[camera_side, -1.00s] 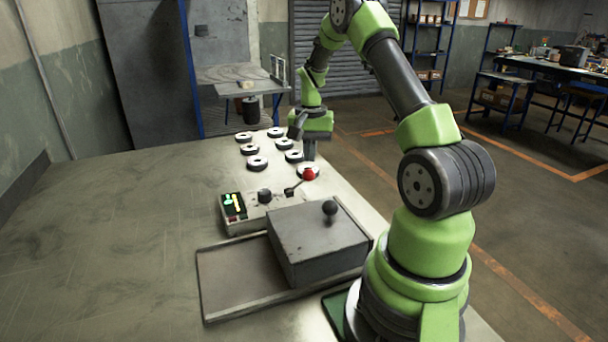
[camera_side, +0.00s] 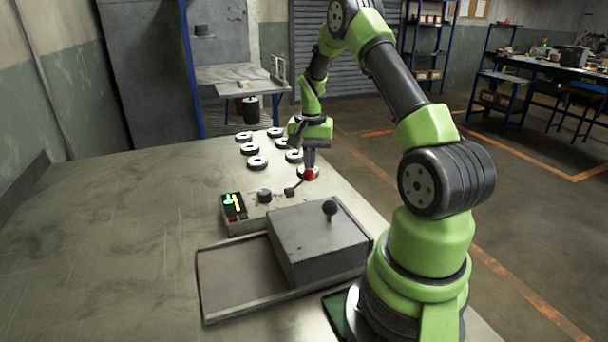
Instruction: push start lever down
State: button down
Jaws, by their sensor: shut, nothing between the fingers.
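The start lever (camera_side: 300,183) is a thin dark rod with a red ball knob (camera_side: 309,175). It leans up to the right from a dark pivot at the right end of the control box (camera_side: 263,212). My gripper (camera_side: 311,164) points down at the knob, with its fingertips just above or against it. I cannot tell whether they touch. The fingers look shut and hold nothing.
Several flap discs (camera_side: 257,163) lie behind the lever, one close behind the knob. The control box has a small lit display (camera_side: 233,205) and a black dial (camera_side: 264,195). A grey box (camera_side: 318,243) with a black ball knob stands in front. The table's left side is clear.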

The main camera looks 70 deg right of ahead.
jog(key=shift+f, duration=1.25)
jog(key=shift+r, duration=4.6)
